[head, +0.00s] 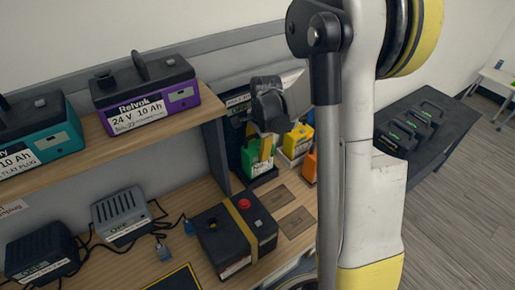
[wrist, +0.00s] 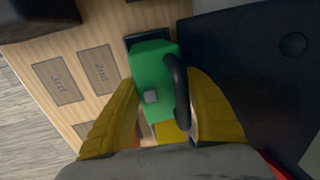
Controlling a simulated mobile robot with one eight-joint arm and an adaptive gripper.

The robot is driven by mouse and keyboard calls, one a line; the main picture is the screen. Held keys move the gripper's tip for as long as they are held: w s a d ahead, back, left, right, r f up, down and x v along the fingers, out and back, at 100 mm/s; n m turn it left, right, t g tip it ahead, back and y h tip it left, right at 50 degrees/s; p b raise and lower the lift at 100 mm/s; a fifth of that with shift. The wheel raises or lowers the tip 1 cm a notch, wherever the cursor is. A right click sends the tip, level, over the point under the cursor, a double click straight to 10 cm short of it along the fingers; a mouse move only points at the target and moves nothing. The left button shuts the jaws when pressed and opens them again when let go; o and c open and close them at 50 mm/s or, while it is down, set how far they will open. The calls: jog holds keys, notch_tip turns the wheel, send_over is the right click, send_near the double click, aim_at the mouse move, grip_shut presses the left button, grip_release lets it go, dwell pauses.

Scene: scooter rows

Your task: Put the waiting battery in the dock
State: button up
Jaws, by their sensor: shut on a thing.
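A green battery (head: 250,157) with a dark handle is at the black dock (head: 263,180) on the bench, below the dock's dark upright back. My gripper (head: 266,150) is over it with its yellow fingers pointing down. In the wrist view the green battery (wrist: 148,72) lies between the yellow fingers of my gripper (wrist: 162,80), which are shut on it near its dark handle. A dark base edge shows beyond the battery. I cannot tell whether the battery is fully seated. Its lower part is hidden.
A yellow battery (head: 299,137) in a pale tray and an orange battery (head: 310,166) stand close by on the right. A black box with a red button (head: 236,235) stands in front.

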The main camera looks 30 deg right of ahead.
jog(key=shift+f+b, duration=0.85)
jog(key=shift+f, duration=0.15)
jog(key=o, duration=1.5)
jog(key=shift+r, duration=0.1)
jog(key=r, duration=0.4)
jog(key=s+r, duration=0.1)
jog(key=r, duration=0.2)
jog(key=s+r, duration=0.1)
jog(key=r, duration=0.3)
jog(key=shift+r, duration=0.35)
jog(key=r+p, duration=0.2)
jog(key=r, duration=0.1)
jog(key=s+r+p, duration=0.1)
jog(key=r+p, duration=0.1)
jog(key=r, duration=0.1)
jog(key=r+p, duration=0.3)
jog(key=shift+s, duration=0.15)
